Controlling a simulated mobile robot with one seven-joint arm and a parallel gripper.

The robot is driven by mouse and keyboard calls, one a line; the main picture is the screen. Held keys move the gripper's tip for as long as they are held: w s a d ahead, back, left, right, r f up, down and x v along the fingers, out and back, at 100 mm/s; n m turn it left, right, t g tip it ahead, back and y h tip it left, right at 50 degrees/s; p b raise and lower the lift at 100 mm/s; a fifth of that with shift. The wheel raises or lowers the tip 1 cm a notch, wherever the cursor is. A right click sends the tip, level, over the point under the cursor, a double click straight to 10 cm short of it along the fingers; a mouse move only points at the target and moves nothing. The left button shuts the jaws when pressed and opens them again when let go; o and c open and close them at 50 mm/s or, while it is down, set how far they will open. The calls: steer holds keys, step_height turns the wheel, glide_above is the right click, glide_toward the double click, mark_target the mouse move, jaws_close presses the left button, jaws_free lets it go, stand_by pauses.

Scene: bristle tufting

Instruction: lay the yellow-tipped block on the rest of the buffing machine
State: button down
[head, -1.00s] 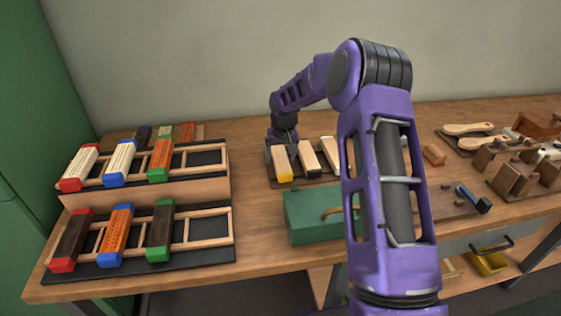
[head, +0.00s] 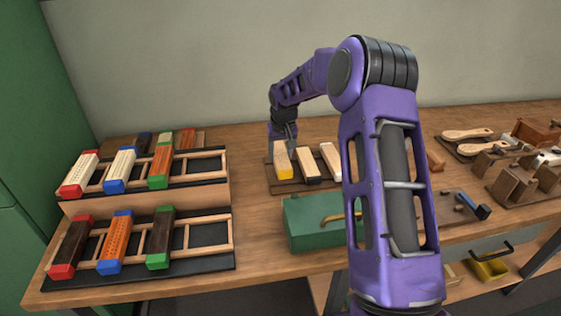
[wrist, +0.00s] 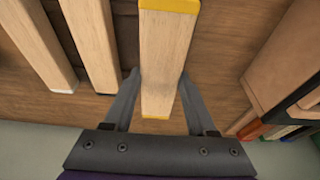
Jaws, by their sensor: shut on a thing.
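The yellow-tipped block (head: 283,162) is pale wood with a yellow end, and it is the leftmost of a row on a dark board (head: 290,188) at the back of the bench. My gripper (head: 285,146) is over it. In the wrist view the two fingers of my gripper (wrist: 158,82) are shut on the sides of the yellow-tipped block (wrist: 165,60), which shows yellow at both ends. I cannot tell whether the block is clear of the board. I cannot make out the buffing machine's rest in these views.
A black-tipped block (head: 307,163) and a white-tipped block (head: 330,160) lie just right of it. A green box (head: 315,222) with a brass-coloured handle stands in front. Racks of coloured-end brushes (head: 225,232) fill the left. Wooden brushes (head: 470,132) lie at the right.

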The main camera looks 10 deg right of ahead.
mark_target(281, 154)
step_height(281, 154, up, 5)
steer(key=shift+r, duration=0.1)
steer(key=shift+s+a+r+p, duration=0.1)
steer(key=shift+s+r+p, duration=0.4)
steer(key=shift+s, duration=0.25)
steer(key=s, duration=0.6)
steer(key=s+p, duration=0.1)
steer(key=s, duration=0.6)
steer(key=s+f+p, duration=0.1)
steer(key=s, duration=0.6)
steer(key=shift+s, duration=0.35)
steer(key=shift+s+r, duration=0.1)
steer(key=shift+s, duration=0.1)
